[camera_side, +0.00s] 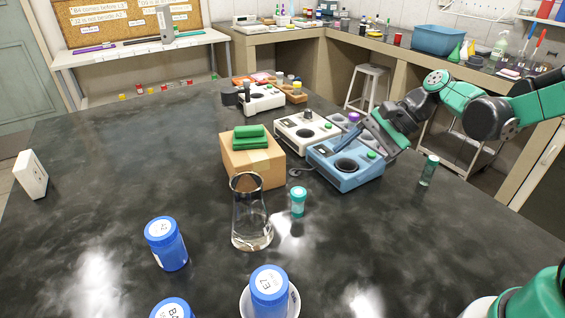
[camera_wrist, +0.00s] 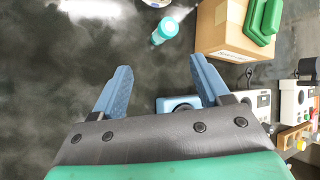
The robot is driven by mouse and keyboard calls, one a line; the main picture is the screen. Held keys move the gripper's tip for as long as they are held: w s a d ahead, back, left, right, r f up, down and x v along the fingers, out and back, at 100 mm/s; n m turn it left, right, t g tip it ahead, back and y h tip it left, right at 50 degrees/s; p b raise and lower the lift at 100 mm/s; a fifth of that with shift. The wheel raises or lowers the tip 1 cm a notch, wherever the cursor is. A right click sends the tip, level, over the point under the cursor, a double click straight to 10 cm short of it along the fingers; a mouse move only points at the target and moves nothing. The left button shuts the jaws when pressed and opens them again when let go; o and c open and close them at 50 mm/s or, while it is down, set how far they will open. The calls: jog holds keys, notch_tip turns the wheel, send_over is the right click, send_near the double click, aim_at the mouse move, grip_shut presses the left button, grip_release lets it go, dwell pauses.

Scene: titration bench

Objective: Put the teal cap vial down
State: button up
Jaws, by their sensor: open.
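The teal cap vial (camera_side: 298,203) stands upright on the dark bench, just right of the glass flask. It also shows in the wrist view (camera_wrist: 164,31), beyond my fingertips and clear of them. My gripper (camera_side: 371,133) is at the blue device, to the right of and behind the vial in the side view. In the wrist view my gripper's two blue fingers (camera_wrist: 160,78) are spread wide with nothing held between them. Part of the blue device (camera_wrist: 178,104) shows below, between the fingers.
The flask (camera_side: 250,222) holds clear liquid. The blue device (camera_side: 345,165) and white devices (camera_side: 303,129) are at the right. Blue-lidded jars (camera_side: 166,245) are in front.

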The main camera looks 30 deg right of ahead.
jog(key=s+r+n+t+h, duration=0.2)
jog(key=s+n+h, duration=0.4)
jog(key=n, duration=0.9)
jog(key=shift+s+r+t+h, duration=0.15)
jog(key=shift+r+t+h, duration=0.15)
jog(key=shift+t+h, duration=0.35)
